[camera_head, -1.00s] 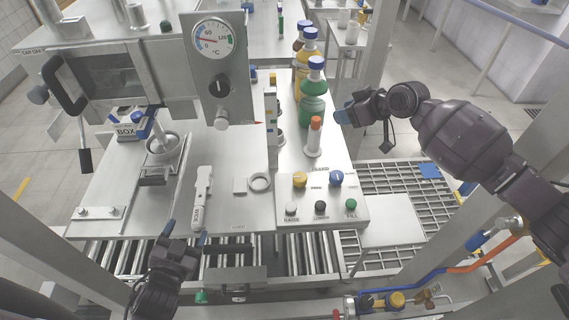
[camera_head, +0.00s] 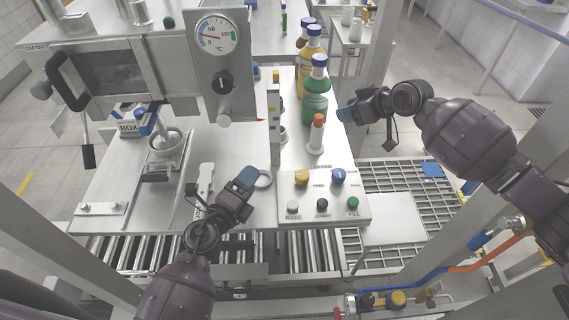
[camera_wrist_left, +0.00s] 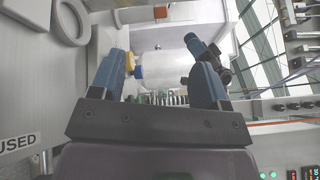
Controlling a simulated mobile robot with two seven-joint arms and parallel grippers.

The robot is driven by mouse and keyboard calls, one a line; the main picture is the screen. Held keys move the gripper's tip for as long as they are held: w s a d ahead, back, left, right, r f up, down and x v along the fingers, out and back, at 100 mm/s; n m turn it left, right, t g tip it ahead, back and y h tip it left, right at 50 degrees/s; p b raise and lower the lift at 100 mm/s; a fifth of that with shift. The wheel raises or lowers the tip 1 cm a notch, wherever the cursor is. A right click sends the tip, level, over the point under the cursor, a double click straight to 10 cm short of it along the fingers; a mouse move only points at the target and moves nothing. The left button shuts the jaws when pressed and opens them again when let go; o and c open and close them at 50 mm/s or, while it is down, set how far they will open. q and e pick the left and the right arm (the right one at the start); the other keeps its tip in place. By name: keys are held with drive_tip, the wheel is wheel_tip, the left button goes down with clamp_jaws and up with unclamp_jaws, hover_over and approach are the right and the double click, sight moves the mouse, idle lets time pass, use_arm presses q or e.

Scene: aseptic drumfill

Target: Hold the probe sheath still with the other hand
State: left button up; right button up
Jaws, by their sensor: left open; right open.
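A white upright sleeve with an orange top (camera_head: 316,135), which may be the probe sheath, stands on the steel table beside the green bottle.
The button panel (camera_head: 323,206) has coloured knobs and buttons. The green bottle (camera_head: 315,105) and a tall narrow post (camera_head: 274,125) stand near the sleeve. A gauge box (camera_head: 219,75) overhangs the table.

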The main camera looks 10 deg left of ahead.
sight(315, 133)
use_arm(q)
drive_tip(key=w+d+m+g, duration=0.1)
drive_tip(key=w+d+m, duration=0.1)
drive_tip(key=m, duration=0.2)
drive_tip(key=w+d+f+m+g, duration=0.1)
drive_tip(key=w+d+m, duration=0.1)
drive_tip(key=m, duration=0.3)
drive_tip(key=w+d+m+g, duration=0.2)
drive_tip(key=d+m, duration=0.1)
drive_tip(key=m, duration=0.1)
drive_tip(key=shift+w+d+f+m, duration=0.1)
drive_tip(key=shift+w+f+m, duration=0.1)
drive_tip(key=shift+w+m, duration=0.15)
drive_tip(key=shift+w+d+f+m+g+y, duration=0.1)
drive_tip(key=shift+w+m+g+y, duration=0.1)
drive_tip(key=shift+w+m, duration=0.25)
drive_tip(key=shift+w+d+f+m+g+y, duration=0.1)
drive_tip(key=shift+w+m+y, duration=0.15)
drive_tip(key=shift+m, duration=0.25)
drive_tip(key=w+d, duration=0.2)
drive_tip(key=w, duration=0.2)
drive_tip(key=w+d, duration=0.2)
drive_tip(key=w, duration=0.2)
drive_tip(key=w+d, duration=0.2)
drive_tip(key=w, duration=0.3)
drive_tip(key=shift+f, duration=0.4)
drive_tip(key=shift+x, duration=1.25)
drive_tip(key=c, duration=1)
drive_tip(key=shift+c, duration=0.5)
